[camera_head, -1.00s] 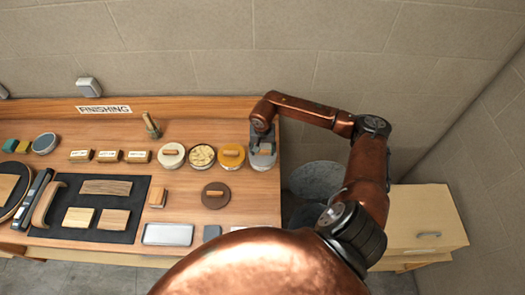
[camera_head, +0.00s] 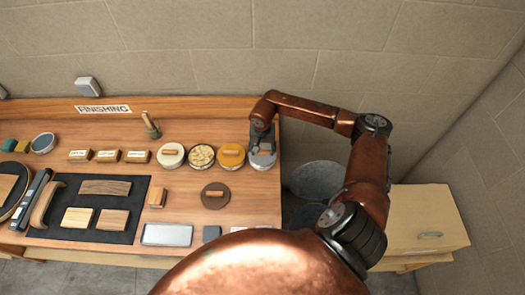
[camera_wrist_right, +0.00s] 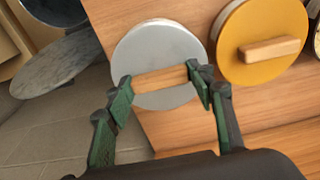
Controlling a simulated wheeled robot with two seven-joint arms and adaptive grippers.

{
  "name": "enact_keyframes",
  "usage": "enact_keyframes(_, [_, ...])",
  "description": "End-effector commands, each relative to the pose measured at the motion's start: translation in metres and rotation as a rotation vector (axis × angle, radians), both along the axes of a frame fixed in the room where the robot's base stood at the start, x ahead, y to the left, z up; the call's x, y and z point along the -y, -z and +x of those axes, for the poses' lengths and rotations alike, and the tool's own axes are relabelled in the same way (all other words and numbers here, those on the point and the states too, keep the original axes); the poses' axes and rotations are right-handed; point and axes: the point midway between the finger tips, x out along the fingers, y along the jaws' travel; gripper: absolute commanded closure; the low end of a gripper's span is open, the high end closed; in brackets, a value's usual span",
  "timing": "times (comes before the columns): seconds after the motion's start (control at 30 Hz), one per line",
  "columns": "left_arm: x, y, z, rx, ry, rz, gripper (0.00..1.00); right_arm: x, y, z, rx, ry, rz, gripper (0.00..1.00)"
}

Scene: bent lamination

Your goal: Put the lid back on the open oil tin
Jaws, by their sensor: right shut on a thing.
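The open tin (camera_head: 202,156) stands in the row of round tins, with pale yellowish contents showing. A round brown lid (camera_head: 215,195) with a wooden handle lies on the bench in front of the row. My right gripper (camera_head: 262,145) is over the right end of the row, at a grey lid (camera_head: 263,161). In the right wrist view its fingers (camera_wrist_right: 160,80) are shut on the wooden handle of this grey lid (camera_wrist_right: 155,45). The tin under the grey lid is mostly hidden, so I cannot tell how the lid sits. My left gripper is not in view.
A yellow-lidded tin (camera_head: 231,156) stands between the open tin and my right gripper. A cream-lidded tin (camera_head: 171,156) stands left of the open tin. A grey tray (camera_head: 167,235) and a dark mat (camera_head: 135,208) with wooden blocks lie in front. Bare bench surrounds the brown lid.

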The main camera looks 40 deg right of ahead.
Motion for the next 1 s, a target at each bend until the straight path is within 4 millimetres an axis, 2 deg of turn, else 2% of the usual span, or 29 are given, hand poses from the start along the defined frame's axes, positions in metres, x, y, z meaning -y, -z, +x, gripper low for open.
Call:
enact_keyframes(0.43, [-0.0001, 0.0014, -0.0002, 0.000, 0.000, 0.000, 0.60, 0.0001, -0.0001, 0.0001, 0.000, 0.000, 0.000, 0.74])
enact_keyframes(0.47, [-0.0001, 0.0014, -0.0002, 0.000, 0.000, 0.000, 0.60, 0.0001, -0.0001, 0.0001, 0.000, 0.000, 0.000, 0.49])
enact_keyframes(0.73, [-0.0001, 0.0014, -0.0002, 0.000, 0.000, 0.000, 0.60, 0.0001, 0.0000, 0.0000, 0.000, 0.000, 0.000, 0.31])
enact_keyframes(0.93, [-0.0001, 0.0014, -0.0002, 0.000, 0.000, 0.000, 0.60, 0.0002, 0.0001, -0.0001, 0.000, 0.000, 0.000, 0.30])
enact_keyframes(1.0, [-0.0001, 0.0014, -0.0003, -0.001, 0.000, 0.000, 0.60, 0.0001, 0.0002, -0.0002, 0.000, 0.000, 0.000, 0.26])
